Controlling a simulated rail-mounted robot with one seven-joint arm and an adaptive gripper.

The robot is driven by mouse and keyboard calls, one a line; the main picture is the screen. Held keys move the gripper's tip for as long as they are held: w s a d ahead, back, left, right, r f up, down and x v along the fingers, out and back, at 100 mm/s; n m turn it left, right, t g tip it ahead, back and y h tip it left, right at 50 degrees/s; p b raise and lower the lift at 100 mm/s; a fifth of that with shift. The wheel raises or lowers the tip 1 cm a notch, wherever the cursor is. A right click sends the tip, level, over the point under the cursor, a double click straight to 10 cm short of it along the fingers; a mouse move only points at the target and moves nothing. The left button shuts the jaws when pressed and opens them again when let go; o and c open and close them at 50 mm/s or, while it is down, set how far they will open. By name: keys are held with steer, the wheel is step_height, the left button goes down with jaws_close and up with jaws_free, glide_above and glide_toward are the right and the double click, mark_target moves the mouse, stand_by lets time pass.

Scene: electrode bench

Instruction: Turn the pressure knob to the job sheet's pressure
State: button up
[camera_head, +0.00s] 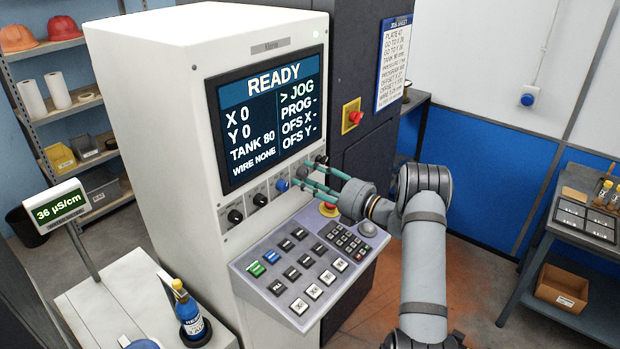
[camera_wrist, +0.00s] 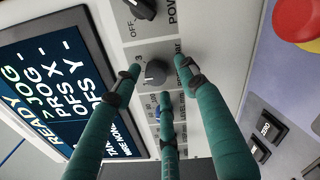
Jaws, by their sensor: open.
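A row of knobs runs under the screen on the machine's white front. In the wrist view, a dark round knob (camera_wrist: 155,73) sits between the tips of my open gripper (camera_wrist: 158,78). The three teal fingers surround it, and I cannot tell whether they touch it. Its printed name is partly cut off and its setting is unclear. In the head view, my gripper (camera_head: 309,178) reaches the right part of the row and largely hides this knob. The job sheet (camera_head: 394,62) hangs on the dark cabinet; its lines, including the pressure line, are too small to read surely.
A power knob (camera_wrist: 140,8) and a blue knob (camera_wrist: 165,103) flank the dark knob closely. The screen (camera_head: 268,115) reads READY, TANK 80. The sloped keypad (camera_head: 300,255) and a red stop button (camera_head: 328,209) lie below my gripper. Another red button (camera_head: 353,117) is on the cabinet.

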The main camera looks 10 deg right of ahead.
steer(key=shift+d+r, duration=0.1)
steer(key=shift+r, duration=0.05)
steer(key=shift+s+d, duration=0.2)
steer(key=shift+d, duration=0.05)
steer(key=v, duration=1.1)
steer(key=shift+s, duration=0.2)
steer(key=shift+a, duration=0.1)
steer(key=x, duration=1.2)
steer(key=shift+w, duration=0.2)
steer(key=shift+s+d, duration=0.15)
steer(key=shift+d, duration=0.1)
